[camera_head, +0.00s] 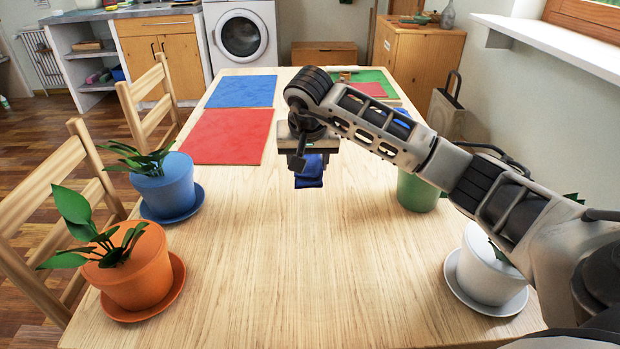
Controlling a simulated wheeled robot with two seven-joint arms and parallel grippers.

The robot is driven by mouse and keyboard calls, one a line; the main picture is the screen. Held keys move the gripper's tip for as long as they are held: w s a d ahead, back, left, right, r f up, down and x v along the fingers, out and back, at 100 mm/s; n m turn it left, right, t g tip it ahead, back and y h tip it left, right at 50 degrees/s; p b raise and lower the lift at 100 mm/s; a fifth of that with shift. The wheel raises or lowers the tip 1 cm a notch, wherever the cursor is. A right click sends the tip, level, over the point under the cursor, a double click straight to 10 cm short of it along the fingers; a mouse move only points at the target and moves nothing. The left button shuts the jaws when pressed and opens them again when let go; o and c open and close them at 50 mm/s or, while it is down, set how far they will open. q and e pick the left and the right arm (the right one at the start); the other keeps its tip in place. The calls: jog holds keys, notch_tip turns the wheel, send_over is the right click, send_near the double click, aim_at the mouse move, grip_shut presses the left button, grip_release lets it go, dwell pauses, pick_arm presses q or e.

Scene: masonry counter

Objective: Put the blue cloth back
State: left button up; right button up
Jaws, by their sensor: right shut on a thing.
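The blue cloth (309,178) is a small dark blue folded piece. It hangs below my right gripper (306,160), which is shut on it over the middle of the wooden table. The gripper hides the cloth's upper part. A blue mat (241,91) lies flat at the table's far left, and a red mat (228,137) lies nearer, left of the gripper. A green mat (391,79) lies at the far right with a smaller red piece (370,90) on it; my right arm hides part of that area. My left gripper is out of view.
A blue pot (166,188) and an orange pot (133,272) with plants stand on saucers at the left edge. A green pot (417,194) and a white pot (486,275) stand at the right, partly behind my arm. The table's near middle (300,270) is clear.

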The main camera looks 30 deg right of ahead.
send_over(310, 191)
notch_tip(310, 191, down, 4)
jog(key=shift+f, duration=0.15)
notch_tip(310, 191, down, 3)
jog(key=shift+f, duration=0.15)
jog(key=o, duration=0.9)
